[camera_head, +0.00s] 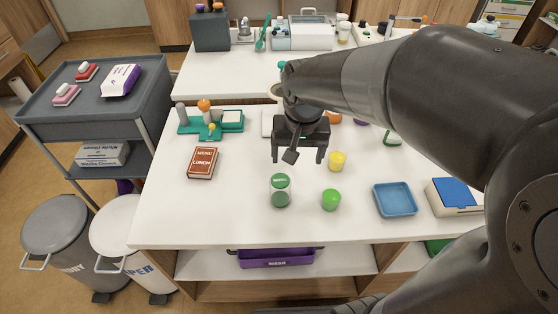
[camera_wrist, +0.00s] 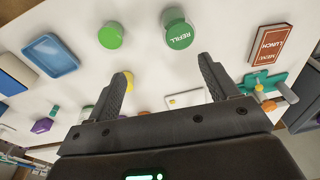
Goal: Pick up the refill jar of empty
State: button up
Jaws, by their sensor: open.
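The refill jar (camera_head: 280,191) is a short upright jar with a green lid, standing on the white table near its front edge. In the wrist view its green lid (camera_wrist: 179,37) reads REFILL and lies beyond the fingertips, at the top centre. My gripper (camera_head: 297,160) is open with nothing between its fingers. It hangs above the table, behind and slightly right of the jar, apart from it. In the wrist view my gripper (camera_wrist: 165,68) shows both fingers spread at the lower middle. What the jar holds cannot be told.
A green cup (camera_head: 331,200) stands close right of the jar, and a yellow cup (camera_head: 338,161) behind that. A blue tray (camera_head: 395,213) is further right. A menu book (camera_head: 202,162) lies left. The table front left of the jar is clear.

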jog(key=g, duration=0.1)
send_over(280, 180)
notch_tip(280, 180, down, 4)
jog(key=shift+w+d+f, duration=0.1)
jog(key=shift+f, duration=0.4)
notch_tip(280, 180, down, 10)
jog(key=shift+f, duration=0.15)
jog(key=c, duration=1.1)
